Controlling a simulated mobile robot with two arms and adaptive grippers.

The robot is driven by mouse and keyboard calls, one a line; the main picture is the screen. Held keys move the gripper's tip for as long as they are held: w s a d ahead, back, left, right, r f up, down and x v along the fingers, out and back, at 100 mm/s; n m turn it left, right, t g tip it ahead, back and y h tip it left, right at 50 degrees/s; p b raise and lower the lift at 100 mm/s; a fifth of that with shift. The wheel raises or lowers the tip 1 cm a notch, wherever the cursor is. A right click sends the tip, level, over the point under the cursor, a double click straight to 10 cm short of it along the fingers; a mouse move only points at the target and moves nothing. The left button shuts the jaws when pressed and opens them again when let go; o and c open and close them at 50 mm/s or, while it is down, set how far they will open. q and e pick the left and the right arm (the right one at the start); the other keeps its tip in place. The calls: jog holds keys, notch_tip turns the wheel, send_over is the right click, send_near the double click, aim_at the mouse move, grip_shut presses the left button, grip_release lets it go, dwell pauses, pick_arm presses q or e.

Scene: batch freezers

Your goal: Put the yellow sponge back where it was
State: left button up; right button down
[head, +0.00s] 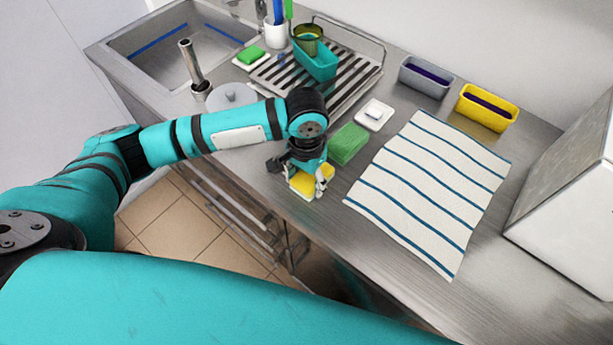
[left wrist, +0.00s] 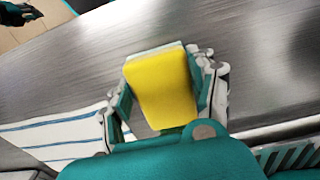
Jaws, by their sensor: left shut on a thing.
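The yellow sponge (head: 304,184) is between the fingers of my left gripper (head: 312,186), at the front edge of the steel counter. In the left wrist view the sponge (left wrist: 162,88) fills the space between both fingers of the gripper (left wrist: 168,85), which is shut on it. I cannot tell whether the sponge touches the counter. A green sponge (head: 348,143) lies on the counter just right of my left gripper. A small white dish (head: 374,115) with a pale block on it stands behind the green sponge. My right gripper is not clearly seen in the head view.
A striped towel (head: 430,190) lies to the right. A grey bin (head: 426,77) and a yellow bin (head: 487,107) stand at the back. A drying rack (head: 350,82) holds a teal container (head: 315,62). Another green sponge (head: 250,55) sits near the sink (head: 165,45).

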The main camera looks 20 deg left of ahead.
aim_at(307, 179)
pick_arm(q)
jog(key=o, duration=0.9)
jog(key=shift+f, duration=0.15)
jog(key=shift+o, duration=0.2)
notch_tip(307, 179, up, 12)
jog(key=b, duration=0.1)
jog(key=shift+r, duration=0.2)
